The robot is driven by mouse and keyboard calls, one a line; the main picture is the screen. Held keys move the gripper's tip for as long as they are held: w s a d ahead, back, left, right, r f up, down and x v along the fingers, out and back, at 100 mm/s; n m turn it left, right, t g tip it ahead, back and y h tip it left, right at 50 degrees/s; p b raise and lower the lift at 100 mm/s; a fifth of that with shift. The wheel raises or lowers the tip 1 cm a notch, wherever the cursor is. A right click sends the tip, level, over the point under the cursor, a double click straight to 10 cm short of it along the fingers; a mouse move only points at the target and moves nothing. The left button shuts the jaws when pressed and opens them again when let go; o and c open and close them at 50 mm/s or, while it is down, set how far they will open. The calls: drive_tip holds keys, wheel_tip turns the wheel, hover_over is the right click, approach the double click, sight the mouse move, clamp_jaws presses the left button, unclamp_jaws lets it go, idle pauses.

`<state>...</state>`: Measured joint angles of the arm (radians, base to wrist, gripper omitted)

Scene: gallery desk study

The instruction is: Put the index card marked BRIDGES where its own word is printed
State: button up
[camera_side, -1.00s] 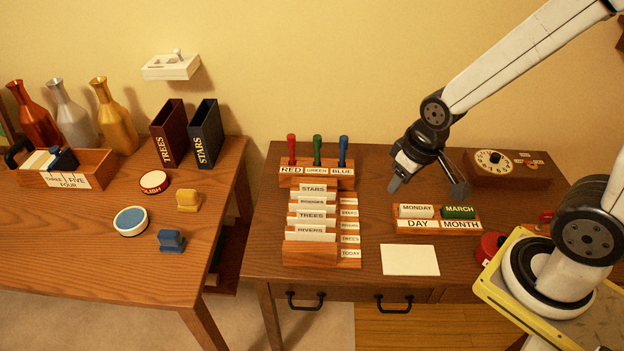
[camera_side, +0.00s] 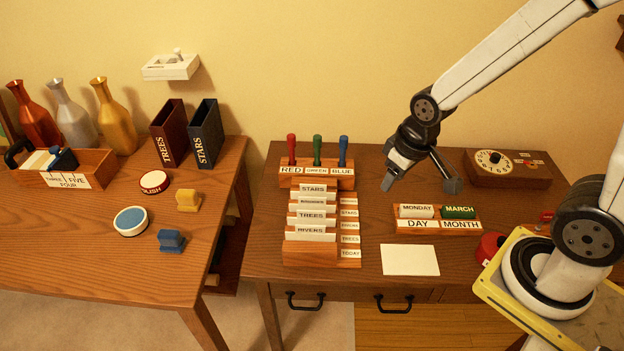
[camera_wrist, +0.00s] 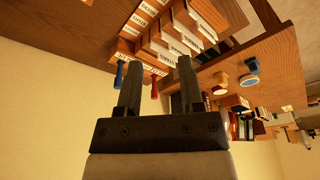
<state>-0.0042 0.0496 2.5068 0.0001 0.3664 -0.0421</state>
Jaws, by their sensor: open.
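A stepped wooden card rack (camera_side: 310,254) stands on the right desk. White cards stand in it, from back to front: STARS (camera_side: 313,187), a card with a small blurred word that looks like BRIDGES (camera_side: 312,202), TREES (camera_side: 312,215) and RIVERS (camera_side: 310,232). Labels run down the rack's right side: STARS (camera_side: 349,212), one too blurred to read surely (camera_side: 349,225), TREES (camera_side: 350,239) and TODAY (camera_side: 350,254). My gripper (camera_side: 420,184) is open and empty, in the air right of the rack. In the wrist view its open fingers (camera_wrist: 159,68) show below the rack's cards.
Red, green and blue-handled tools stand in a labelled block (camera_side: 317,170) behind the cards. A DAY/MONTH holder (camera_side: 437,226) and a blank white card (camera_side: 409,260) lie right of the rack. A dial box (camera_side: 510,178) is at the back right. Another table (camera_side: 90,240) stands left.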

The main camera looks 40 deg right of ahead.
drive_tip(key=w+a+f+n+g, duration=0.1)
drive_tip(key=w+f+n, duration=0.3)
drive_tip(key=w, duration=0.6)
drive_tip(key=n+g, duration=0.2)
drive_tip(key=n, duration=0.2)
hover_over(314, 205)
wheel_tip(314, 205, down, 8)
drive_tip(key=shift+d+f, duration=0.1)
drive_tip(key=shift+f, duration=0.15)
drive_tip(key=shift+f, duration=1.15)
drive_tip(key=shift+w+f, duration=0.1)
drive_tip(key=shift+f, duration=2.5)
